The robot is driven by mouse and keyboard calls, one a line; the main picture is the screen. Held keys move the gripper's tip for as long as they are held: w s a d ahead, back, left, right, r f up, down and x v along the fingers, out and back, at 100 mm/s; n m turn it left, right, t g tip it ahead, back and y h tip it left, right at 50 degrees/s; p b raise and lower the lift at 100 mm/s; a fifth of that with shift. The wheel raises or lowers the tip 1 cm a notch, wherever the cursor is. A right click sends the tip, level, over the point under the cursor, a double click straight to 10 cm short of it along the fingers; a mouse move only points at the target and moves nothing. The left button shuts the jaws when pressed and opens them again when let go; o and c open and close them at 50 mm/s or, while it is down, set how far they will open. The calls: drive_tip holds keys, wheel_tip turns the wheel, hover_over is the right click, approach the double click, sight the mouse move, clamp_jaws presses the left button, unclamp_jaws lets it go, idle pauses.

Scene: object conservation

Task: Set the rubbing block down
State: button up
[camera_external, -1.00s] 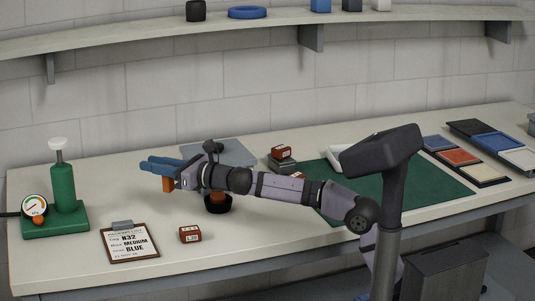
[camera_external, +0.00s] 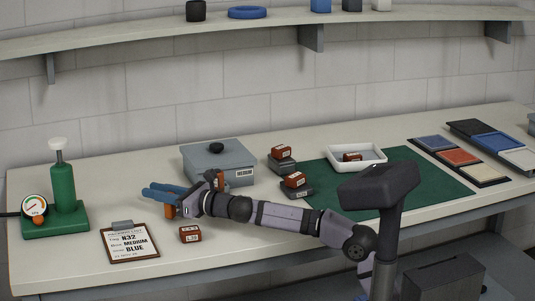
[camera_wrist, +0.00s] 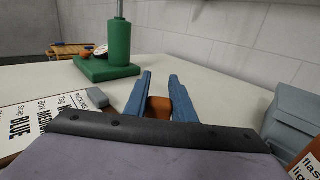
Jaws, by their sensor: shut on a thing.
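My gripper (camera_external: 162,193) has blue fingers. They are shut on an orange-brown rubbing block (camera_external: 169,211), low over the bench at the left. The block's lower end shows beneath the fingers; whether it touches the bench cannot be told. In the wrist view the block (camera_wrist: 158,108) sits between the two fingers (camera_wrist: 158,97), partly hidden by my wrist. Pale bench top lies around it.
A clipboard (camera_external: 130,243) and a small labelled red-brown block (camera_external: 190,234) lie in front. A green pump with gauge (camera_external: 62,200) stands left. A grey lidded box (camera_external: 225,164) is behind my arm. An orange upright piece (camera_external: 221,181) shows beside my wrist.

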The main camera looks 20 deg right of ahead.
drive_tip(key=shift+f, duration=0.35)
drive_tip(key=shift+f, duration=0.15)
drive_tip(key=o, duration=1.1)
drive_tip(key=shift+c, duration=0.2)
drive_tip(key=shift+r, duration=0.25)
drive_tip(key=shift+s+d+f+b, duration=0.1)
drive_tip(key=shift+s+d+b, duration=0.25)
drive_tip(key=shift+s+d, duration=0.1)
drive_tip(key=b+v, duration=0.2)
drive_tip(key=v, duration=0.8)
drive_tip(key=shift+s+d, duration=0.25)
